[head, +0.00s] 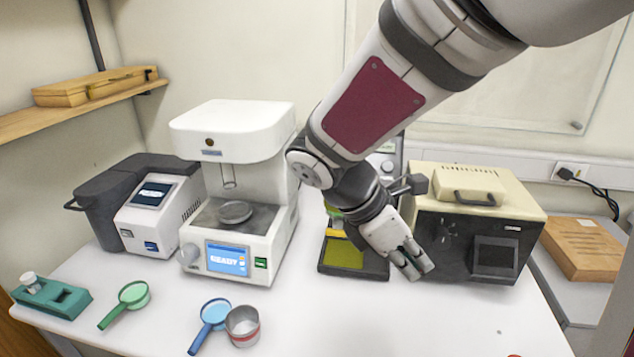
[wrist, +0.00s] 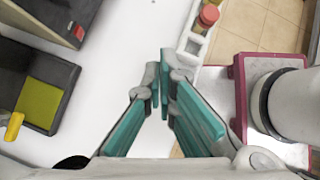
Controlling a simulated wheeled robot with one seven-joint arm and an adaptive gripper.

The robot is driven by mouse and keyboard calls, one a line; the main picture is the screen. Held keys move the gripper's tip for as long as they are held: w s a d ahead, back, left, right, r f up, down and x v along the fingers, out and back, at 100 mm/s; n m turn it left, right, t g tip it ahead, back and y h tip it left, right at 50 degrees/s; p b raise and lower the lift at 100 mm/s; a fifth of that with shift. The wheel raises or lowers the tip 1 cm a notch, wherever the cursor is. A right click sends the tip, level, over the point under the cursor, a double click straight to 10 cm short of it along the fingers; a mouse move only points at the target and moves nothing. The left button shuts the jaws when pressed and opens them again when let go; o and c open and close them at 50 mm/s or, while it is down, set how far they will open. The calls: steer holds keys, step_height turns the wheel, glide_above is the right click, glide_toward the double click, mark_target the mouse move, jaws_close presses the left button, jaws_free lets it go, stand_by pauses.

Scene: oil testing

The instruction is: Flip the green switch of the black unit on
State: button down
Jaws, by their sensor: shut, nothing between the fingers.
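A unit with a black front and a beige top (head: 468,243) stands at the right of the table. Its front has a dark square panel at the right and a round feature partly behind my arm. I make out no green switch on it. A dark grey and white unit (head: 155,200) with a small screen stands at the far left. My gripper (head: 424,268) is shut and empty, just in front of the left part of the black front. In the wrist view my gripper (wrist: 160,82) has its fingertips together over white tabletop. A dark box (wrist: 60,18) with a red mark shows at the upper left.
A white machine (head: 235,140) has a lit READY screen and a small green switch (head: 261,263). A black base with a yellow-green pad (head: 345,253) stands left of my gripper. The right front table is mostly clear.

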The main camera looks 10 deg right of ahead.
steer(key=w+a+f+n+t+h+b, duration=0.1)
steer(key=w+a+f+n+t+h, duration=0.2)
steer(key=w+n, duration=0.5)
steer(key=w+a+f+n+t+h+b, duration=0.1)
steer(key=w+a+f+n+t+h, duration=0.3)
steer(key=n, duration=0.9)
steer(key=w+a+t+h, duration=0.1)
steer(key=w+a+h, duration=0.1)
steer(key=w+h, duration=0.1)
steer(key=shift+w+a+f+n, duration=0.2)
steer(key=shift+w+f+n, duration=0.05)
steer(key=shift+w+n, duration=0.1)
steer(key=w+a+p+x, duration=0.1)
steer(key=w+x, duration=0.1)
steer(key=x, duration=1)
steer(key=shift+w+d+r+p, duration=0.3)
steer(key=shift+w, duration=0.2)
